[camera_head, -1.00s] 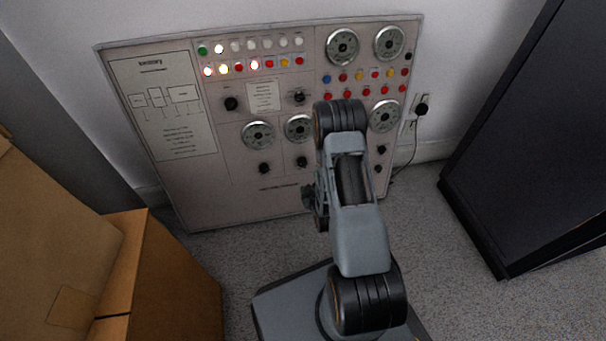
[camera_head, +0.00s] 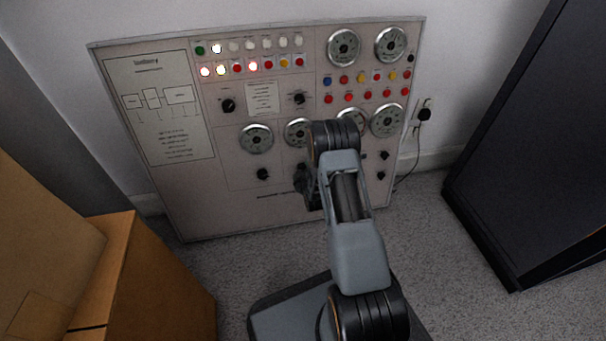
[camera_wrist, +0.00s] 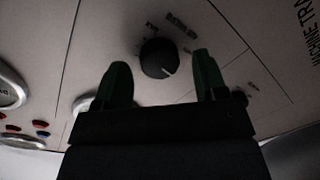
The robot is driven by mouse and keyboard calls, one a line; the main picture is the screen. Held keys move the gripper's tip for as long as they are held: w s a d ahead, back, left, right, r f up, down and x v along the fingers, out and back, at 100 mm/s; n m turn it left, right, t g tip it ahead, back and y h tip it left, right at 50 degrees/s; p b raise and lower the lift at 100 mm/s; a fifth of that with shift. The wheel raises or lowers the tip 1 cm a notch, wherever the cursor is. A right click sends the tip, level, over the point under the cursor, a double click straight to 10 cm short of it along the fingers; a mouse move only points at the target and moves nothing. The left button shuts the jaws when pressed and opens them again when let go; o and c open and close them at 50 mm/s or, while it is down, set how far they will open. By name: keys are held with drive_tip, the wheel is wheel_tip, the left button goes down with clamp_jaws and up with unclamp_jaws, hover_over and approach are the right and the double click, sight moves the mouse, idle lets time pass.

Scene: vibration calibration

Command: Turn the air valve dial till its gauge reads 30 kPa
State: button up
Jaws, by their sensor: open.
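A black dial (camera_wrist: 158,58) with a pale pointer mark shows in the wrist view on the grey panel. It sits between the two green fingertips of my gripper (camera_wrist: 160,65), which are apart with a gap on each side. I cannot tell whether they reach the dial's depth. The printing around it is too blurred to read. In the head view my gripper (camera_head: 304,182) is at the lower middle of the panel (camera_head: 220,215), and the arm hides the dial there. Round gauges sit above, including one at lower centre (camera_head: 298,132); no needle reading is legible.
Other black knobs, one at lower left (camera_head: 263,174), and rows of coloured buttons are on the panel. Cardboard boxes (camera_head: 165,270) stand at the left, a dark cabinet (camera_head: 530,150) at the right. A plug (camera_head: 424,114) with a cable is beside the panel.

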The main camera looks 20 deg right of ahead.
drive_tip(key=shift+w, duration=0.2)
drive_tip(key=shift+a, duration=0.1)
drive_tip(key=c, duration=0.9)
drive_tip(key=shift+c, duration=0.2)
drive_tip(key=shift+s+f+m+t+y, duration=0.15)
drive_tip(key=shift+m+t, duration=0.1)
drive_tip(key=shift+m, duration=3.45)
drive_tip(key=shift+w+m+t+y, duration=0.15)
drive_tip(key=shift+m+t, duration=0.1)
drive_tip(key=shift+m, duration=3.45)
drive_tip(key=shift+s, duration=0.1)
